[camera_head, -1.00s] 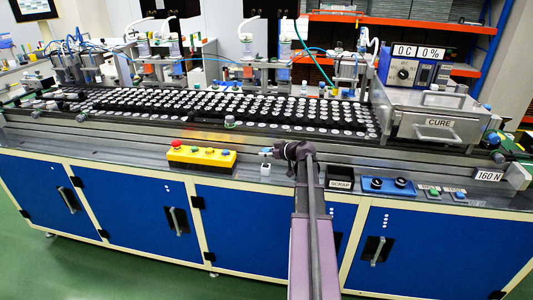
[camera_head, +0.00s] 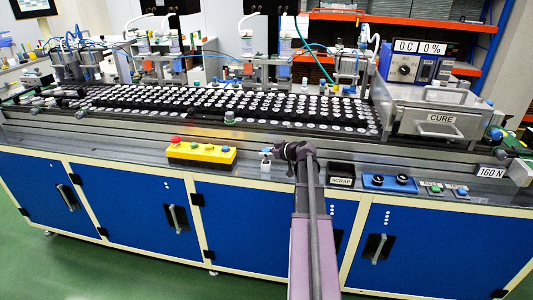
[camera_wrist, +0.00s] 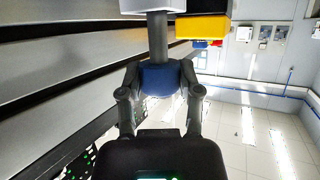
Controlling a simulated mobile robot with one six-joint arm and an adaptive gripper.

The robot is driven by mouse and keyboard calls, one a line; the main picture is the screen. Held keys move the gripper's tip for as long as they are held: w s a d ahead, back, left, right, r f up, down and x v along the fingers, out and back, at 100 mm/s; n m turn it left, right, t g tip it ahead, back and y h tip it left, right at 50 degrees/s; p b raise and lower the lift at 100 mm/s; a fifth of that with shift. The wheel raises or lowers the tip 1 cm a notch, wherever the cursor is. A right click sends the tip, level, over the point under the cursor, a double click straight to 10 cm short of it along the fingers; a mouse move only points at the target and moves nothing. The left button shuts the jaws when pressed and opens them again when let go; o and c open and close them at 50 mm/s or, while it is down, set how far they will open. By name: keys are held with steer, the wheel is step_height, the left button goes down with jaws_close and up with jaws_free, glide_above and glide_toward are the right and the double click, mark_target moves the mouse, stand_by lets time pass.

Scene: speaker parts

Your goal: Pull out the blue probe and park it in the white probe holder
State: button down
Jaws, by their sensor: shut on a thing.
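My gripper (camera_wrist: 160,77) is shut on the blue body of the probe (camera_wrist: 160,80) in the wrist view, with one finger on each side. The probe's grey shaft (camera_wrist: 157,40) runs away from the fingers toward a white block, the probe holder (camera_wrist: 150,5), at the top edge. I cannot tell whether the shaft tip is in the holder or only in line with it. In the head view my gripper (camera_head: 272,152) is at the bench's front ledge, just above the small white holder (camera_head: 265,164). Only a bit of blue shows at the fingers there.
A yellow button box (camera_head: 201,153) stands left of the holder. A scrap bin (camera_head: 341,170) and a blue two-knob panel (camera_head: 390,184) are to the right. Behind lies a bed of many dark and white parts (camera_head: 260,103); the cure oven (camera_head: 438,122) is at right.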

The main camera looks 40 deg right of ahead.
mark_target(267, 150)
steer(key=shift+f+b, duration=0.8)
steer(key=shift+f, duration=0.05)
steer(key=shift+c, duration=1)
jaws_free()
steer(key=shift+r, duration=0.1)
step_height(267, 150, up, 10)
steer(key=p, duration=1)
stand_by(0.4)
